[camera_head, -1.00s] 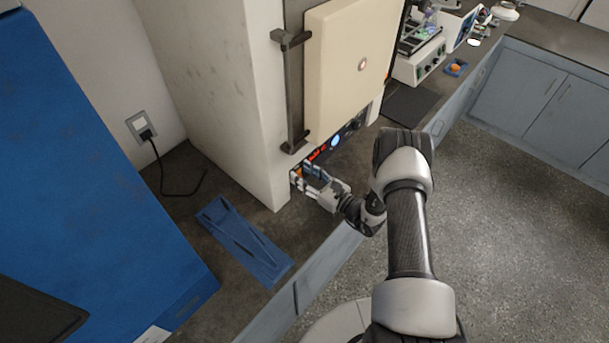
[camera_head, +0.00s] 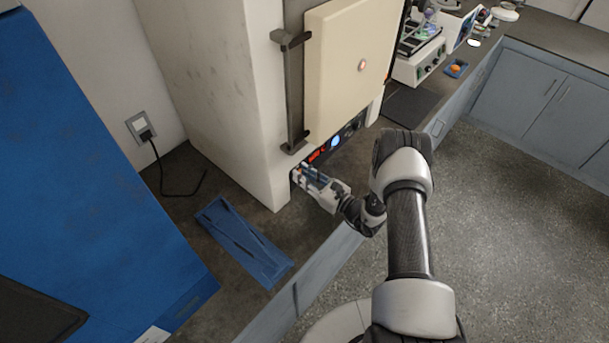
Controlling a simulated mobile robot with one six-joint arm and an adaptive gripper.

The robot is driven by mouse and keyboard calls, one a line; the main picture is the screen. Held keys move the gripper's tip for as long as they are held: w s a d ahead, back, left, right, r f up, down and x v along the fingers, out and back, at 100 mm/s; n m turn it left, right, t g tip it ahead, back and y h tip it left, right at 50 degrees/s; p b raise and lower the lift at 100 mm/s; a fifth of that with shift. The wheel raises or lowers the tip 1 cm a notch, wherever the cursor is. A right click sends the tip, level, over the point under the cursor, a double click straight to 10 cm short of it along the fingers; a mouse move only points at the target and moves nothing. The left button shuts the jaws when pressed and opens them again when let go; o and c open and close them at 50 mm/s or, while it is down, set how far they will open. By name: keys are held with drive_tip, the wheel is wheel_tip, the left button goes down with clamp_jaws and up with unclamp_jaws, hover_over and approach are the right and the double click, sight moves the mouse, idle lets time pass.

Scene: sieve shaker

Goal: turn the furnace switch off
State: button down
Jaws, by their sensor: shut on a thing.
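The furnace (camera_head: 217,90) is a large off-white box on the dark bench, with a cream door (camera_head: 347,75) and a dark vertical handle (camera_head: 293,95). Its control panel (camera_head: 343,138) runs below the door, with a red lit display, a blue round light and dark knobs. My gripper (camera_head: 303,174) is at the panel's left end, low on the furnace front. Its fingers are closed together on the furnace switch there. The switch is hidden behind the fingers, so its position cannot be told.
A blue tray (camera_head: 221,208) lies on the bench left of my gripper. A blue cabinet (camera_head: 80,150) fills the left side. A wall socket with a black cable (camera_head: 152,150) is behind. A dark mat (camera_head: 410,106) and instruments lie along the bench to the right.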

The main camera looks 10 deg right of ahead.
drive_tip(key=f+t+b, duration=0.1)
drive_tip(key=b, duration=0.2)
drive_tip(key=shift+s+f+y+b, duration=0.1)
drive_tip(key=shift+y+b, duration=0.3)
drive_tip(key=shift+f+t+y+b, duration=0.1)
drive_tip(key=shift+t+y+b, duration=0.3)
drive_tip(key=shift+b, duration=0.8)
drive_tip(key=shift+s+d+t+b, duration=0.1)
drive_tip(key=shift+t+b, duration=0.4)
drive_tip(key=shift+b, duration=0.3)
drive_tip(key=shift+r, duration=0.2)
drive_tip(key=c, duration=1.4)
unclamp_jaws()
